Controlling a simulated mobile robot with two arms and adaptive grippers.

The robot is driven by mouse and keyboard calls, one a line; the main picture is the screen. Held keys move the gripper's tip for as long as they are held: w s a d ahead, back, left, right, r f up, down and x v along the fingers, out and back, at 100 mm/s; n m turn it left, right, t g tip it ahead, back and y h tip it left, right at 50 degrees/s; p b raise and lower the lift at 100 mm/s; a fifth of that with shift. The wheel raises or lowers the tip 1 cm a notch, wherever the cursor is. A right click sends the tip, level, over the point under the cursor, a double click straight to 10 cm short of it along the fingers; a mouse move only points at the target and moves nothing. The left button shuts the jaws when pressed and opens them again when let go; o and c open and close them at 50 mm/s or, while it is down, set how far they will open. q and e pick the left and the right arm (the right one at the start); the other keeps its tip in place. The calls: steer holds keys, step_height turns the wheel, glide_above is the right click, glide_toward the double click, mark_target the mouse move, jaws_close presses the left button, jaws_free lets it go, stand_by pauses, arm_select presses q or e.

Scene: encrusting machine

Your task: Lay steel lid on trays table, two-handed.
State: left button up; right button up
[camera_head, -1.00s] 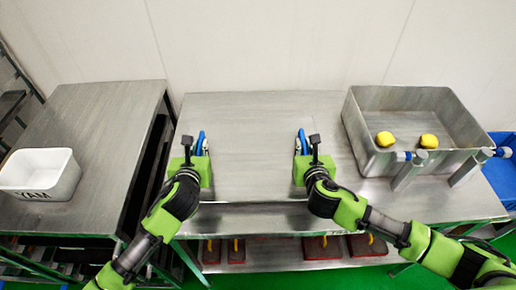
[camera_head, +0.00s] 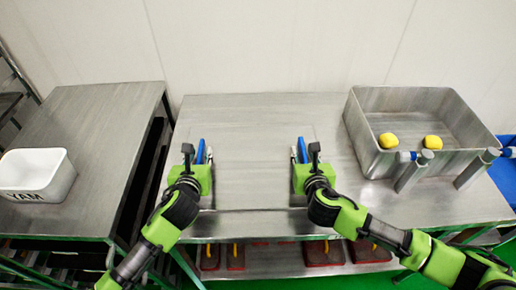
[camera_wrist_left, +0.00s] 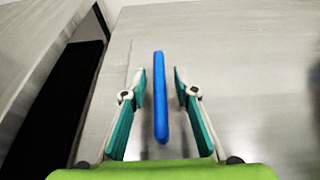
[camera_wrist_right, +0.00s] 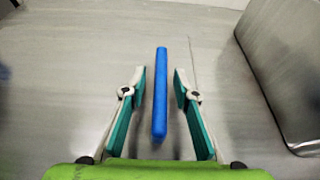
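The steel lid (camera_head: 250,180) is a thin flat grey sheet, hard to tell from the steel trays table (camera_head: 255,106) it appears to lie on. It has two upright blue handles. My left gripper (camera_head: 199,160) is at the left handle; in the left wrist view this blue handle (camera_wrist_left: 160,98) stands between the fingers with a gap on each side. My right gripper (camera_head: 302,158) is at the right handle; in the right wrist view this blue handle (camera_wrist_right: 160,95) also stands between spread fingers, apart from both. The grippers hide part of the handles in the head view.
A steel bin (camera_head: 375,110) with two yellow pieces (camera_head: 388,141) stands on the table at right, with grey-and-blue cylinders beside it. A white YAM tub (camera_head: 37,173) sits on the left table (camera_head: 95,115). Red trays (camera_head: 322,252) lie on the shelf below. A wall closes the back.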

arm_select(q)
steer(key=v, duration=1.1)
steer(key=shift+s+r, duration=0.2)
steer(key=shift+s, duration=0.25)
arm_select(e)
steer(key=shift+s, duration=0.15)
steer(key=v, duration=1.1)
steer(key=shift+s+r, duration=0.25)
steer(key=shift+s, duration=0.05)
